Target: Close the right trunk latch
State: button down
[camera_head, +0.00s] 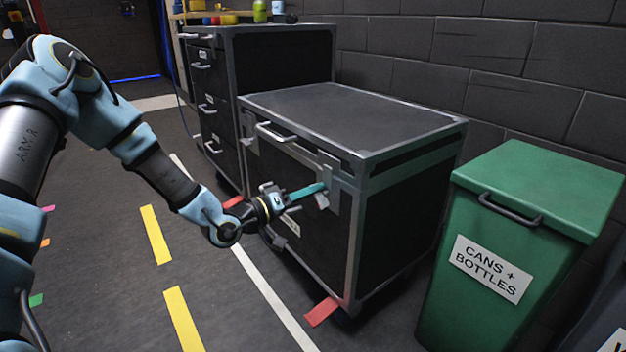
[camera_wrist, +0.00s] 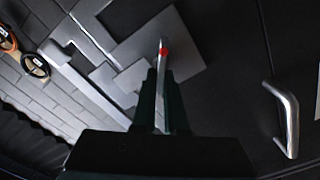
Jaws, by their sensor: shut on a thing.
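The black trunk (camera_head: 370,240) with grey metal edges stands against the wall with its lid down. The right latch is a grey metal plate (camera_head: 332,172) at the front right, near the lid seam. In the wrist view its plate (camera_wrist: 175,42) lies ahead of my fingers, and a thin metal lever with a red tip (camera_wrist: 163,52) stands out between them. My gripper (camera_head: 320,188) is at this latch, its teal fingers shut on the lever. The fingers hide the lever's lower part. The left latch (camera_head: 247,130) is at the front left corner, apart from my gripper.
A green bin (camera_head: 520,240) labelled for cans and bottles stands right of the trunk. A taller black drawer case (camera_head: 270,62) stands behind it on the left. A handle (camera_wrist: 282,115) is on the trunk front. The floor (camera_head: 220,310) in front is clear.

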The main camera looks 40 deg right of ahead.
jog(key=n+p, duration=0.1)
jog(key=n, duration=0.1)
jog(key=f+n+p, duration=0.1)
jog(key=shift+s+a+n, duration=0.1)
jog(key=shift+n, duration=0.3)
jog(key=shift+f+n+p, duration=0.15)
jog(key=shift+n+p, duration=0.15)
jog(key=shift+n, duration=0.65)
jog(key=shift+f+n+p, duration=0.1)
jog(key=shift+n+p, duration=0.2)
jog(key=shift+n, duration=0.65)
jog(key=shift+s, duration=0.1)
jog(key=c, duration=1)
grip_release()
jog(key=shift+r, duration=0.1)
jog(key=shift+o, duration=0.2)
jog(key=shift+w, duration=0.25)
jog(key=a+p, duration=0.1)
jog(key=a, duration=0.9)
jog(key=shift+w+a, duration=0.25)
jog(key=shift+a, duration=0.05)
